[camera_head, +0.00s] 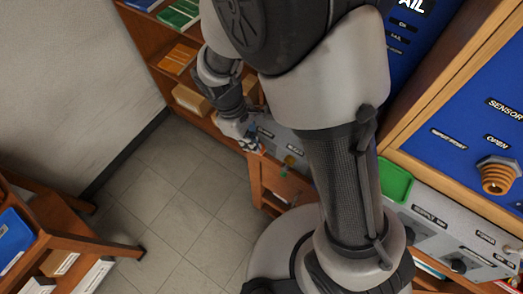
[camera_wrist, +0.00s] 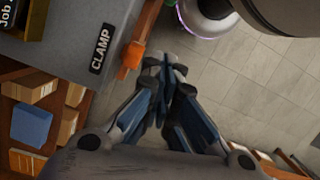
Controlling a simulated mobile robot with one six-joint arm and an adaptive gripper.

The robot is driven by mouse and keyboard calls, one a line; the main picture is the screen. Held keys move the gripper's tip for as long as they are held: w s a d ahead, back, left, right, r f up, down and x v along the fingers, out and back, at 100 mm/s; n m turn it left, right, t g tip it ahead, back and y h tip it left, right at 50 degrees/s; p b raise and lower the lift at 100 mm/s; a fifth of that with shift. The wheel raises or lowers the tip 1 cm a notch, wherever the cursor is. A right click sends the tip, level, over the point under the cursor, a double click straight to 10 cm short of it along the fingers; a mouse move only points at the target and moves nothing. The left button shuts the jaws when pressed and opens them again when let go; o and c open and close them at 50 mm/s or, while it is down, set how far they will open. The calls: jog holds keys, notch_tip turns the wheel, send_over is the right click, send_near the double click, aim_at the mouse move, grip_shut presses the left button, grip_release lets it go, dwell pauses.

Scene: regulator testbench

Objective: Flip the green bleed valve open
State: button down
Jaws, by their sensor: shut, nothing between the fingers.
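The grey panel (camera_wrist: 62,50) carries a CLAMP label (camera_wrist: 102,50). Wooden shelves (camera_head: 165,55) with boxes stand behind my gripper. A green tray (camera_head: 395,183) and a blue sensor board (camera_head: 460,140) are right of my arm. The tiled floor (camera_head: 165,210) is clear.

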aim_at(284, 172)
jog(key=s+d+f+b, duration=0.2)
jog(key=d+f, duration=0.3)
jog(key=f, duration=0.3)
jog(key=shift+s+d+f+b, duration=0.25)
jog(key=shift+s+f+b, duration=0.1)
jog(key=shift+b, duration=0.4)
jog(key=shift+s+d+f+g+h+p, duration=0.2)
jog(key=shift+f+g+h+p, duration=0.3)
jog(key=shift+g+h, duration=0.4)
jog(key=shift+s+d+f+g+h+p, duration=0.3)
jog(key=shift+d+f+g+h+p, duration=0.15)
jog(key=shift+h, duration=0.25)
jog(key=shift+s+d+f+g+h+p, duration=0.25)
jog(key=shift+d+f+g+h+p, duration=0.15)
jog(key=shift+h, duration=0.3)
jog(key=shift+r, duration=0.1)
dwell(0.7)
